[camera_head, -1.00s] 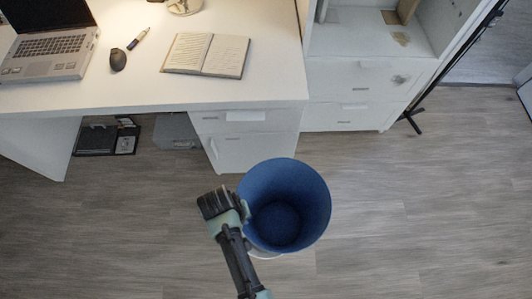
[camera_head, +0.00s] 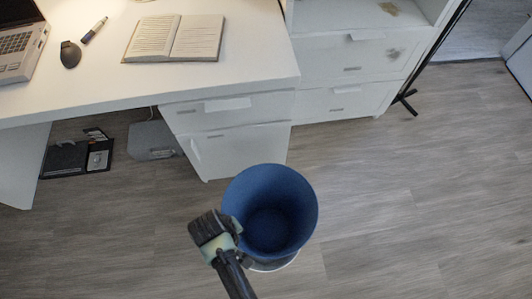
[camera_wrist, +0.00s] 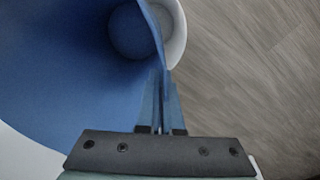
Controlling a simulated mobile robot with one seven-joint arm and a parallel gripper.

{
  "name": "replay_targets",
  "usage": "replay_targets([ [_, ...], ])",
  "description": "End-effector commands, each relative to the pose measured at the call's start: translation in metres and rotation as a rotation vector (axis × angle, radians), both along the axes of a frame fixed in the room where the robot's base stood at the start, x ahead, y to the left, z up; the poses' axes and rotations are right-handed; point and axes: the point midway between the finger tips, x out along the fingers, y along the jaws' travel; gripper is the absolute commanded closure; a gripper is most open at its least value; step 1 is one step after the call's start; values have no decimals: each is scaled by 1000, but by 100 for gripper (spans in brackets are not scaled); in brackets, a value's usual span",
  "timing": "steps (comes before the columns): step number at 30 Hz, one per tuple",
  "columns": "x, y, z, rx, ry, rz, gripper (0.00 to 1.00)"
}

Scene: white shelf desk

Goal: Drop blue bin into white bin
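The blue bin (camera_head: 270,210) is upright with its open mouth facing up, and it looks empty. My gripper (camera_head: 233,227) is at its left rim. In the wrist view my gripper's fingers (camera_wrist: 160,105) are closed on the wall of the blue bin (camera_wrist: 70,75). The white bin (camera_head: 272,265) is mostly hidden beneath the blue bin; only a pale rim shows at its lower edge. In the wrist view the white bin (camera_wrist: 179,35) shows as a curved edge around the blue one. I cannot tell how far the blue bin is inside it.
A white desk (camera_head: 150,85) with an open book (camera_head: 175,37), a mouse (camera_head: 70,54) and a laptop (camera_head: 18,50) is behind. A white drawer unit (camera_head: 345,75) stands to its right. Black items (camera_head: 80,155) lie under the desk. Floor to the right is clear.

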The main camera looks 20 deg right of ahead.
Motion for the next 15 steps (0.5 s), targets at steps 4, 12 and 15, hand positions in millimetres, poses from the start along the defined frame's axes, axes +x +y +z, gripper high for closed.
replay_targets([
  [4, 0, 0, -24, 0, 0, 0, 100],
  [12, 0, 0, -42, 0, 0, 0, 100],
  [15, 0, 0, -42, 0, 0, -1, 100],
])
